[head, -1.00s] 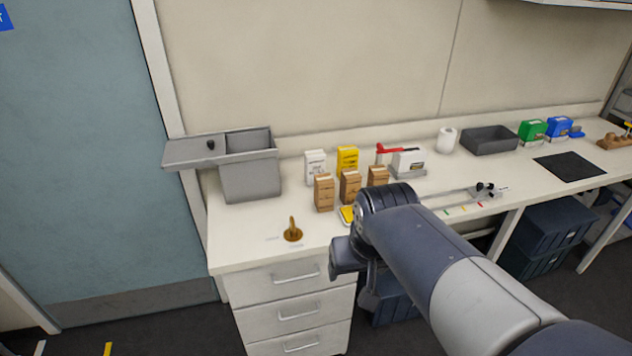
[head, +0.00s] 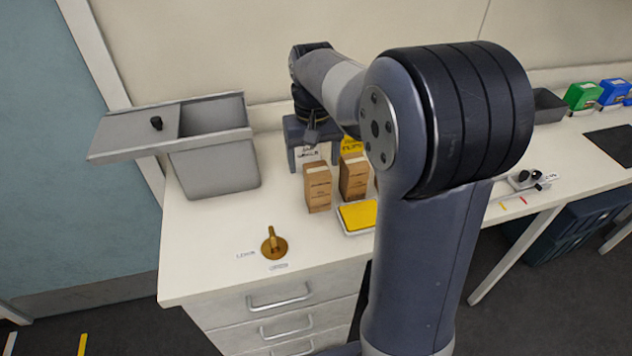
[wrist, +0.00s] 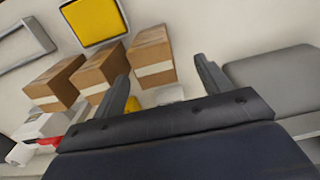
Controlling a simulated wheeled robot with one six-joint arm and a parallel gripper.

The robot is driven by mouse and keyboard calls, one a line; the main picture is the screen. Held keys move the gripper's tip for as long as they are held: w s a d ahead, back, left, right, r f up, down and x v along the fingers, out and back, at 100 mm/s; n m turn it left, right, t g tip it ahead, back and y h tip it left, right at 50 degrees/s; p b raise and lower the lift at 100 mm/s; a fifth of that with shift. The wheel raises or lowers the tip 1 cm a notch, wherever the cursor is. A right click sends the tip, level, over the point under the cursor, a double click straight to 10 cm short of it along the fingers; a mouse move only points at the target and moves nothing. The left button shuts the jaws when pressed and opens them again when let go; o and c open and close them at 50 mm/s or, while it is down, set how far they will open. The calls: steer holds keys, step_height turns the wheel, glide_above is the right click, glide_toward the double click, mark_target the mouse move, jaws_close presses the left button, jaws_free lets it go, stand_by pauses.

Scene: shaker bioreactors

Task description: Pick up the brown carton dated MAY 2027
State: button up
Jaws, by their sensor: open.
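Two brown cartons show in the head view, a left one (head: 318,188) and one to its right (head: 353,180). The wrist view shows three in a row: right (wrist: 151,58), middle (wrist: 101,72) and left (wrist: 54,82). All stand on the bench; no date is legible. My gripper (head: 312,165) is open and empty, above and behind the left carton in the head view, near a white carton (head: 308,154). In the wrist view my gripper (wrist: 162,75) has its fingers spread near the right brown carton. My arm hides the third carton in the head view.
A yellow carton (head: 351,146) stands behind the brown ones. A yellow pad in a tray (head: 357,216) lies in front. A grey bin (head: 215,168) with a lid stands left. A brass fitting (head: 274,245) sits on the clear front-left bench.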

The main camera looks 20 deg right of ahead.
mark_target(314, 170)
step_height(314, 170, down, 3)
steer(key=shift+d+f+p, duration=0.15)
steer(key=shift+d+f, duration=0.05)
steer(key=shift+f, duration=1.1)
steer(key=shift+d+f+p, duration=0.15)
steer(key=shift+d+f, duration=0.05)
steer(key=shift+f, duration=1.1)
steer(key=c, duration=1.1)
steer(key=shift+c, duration=0.2)
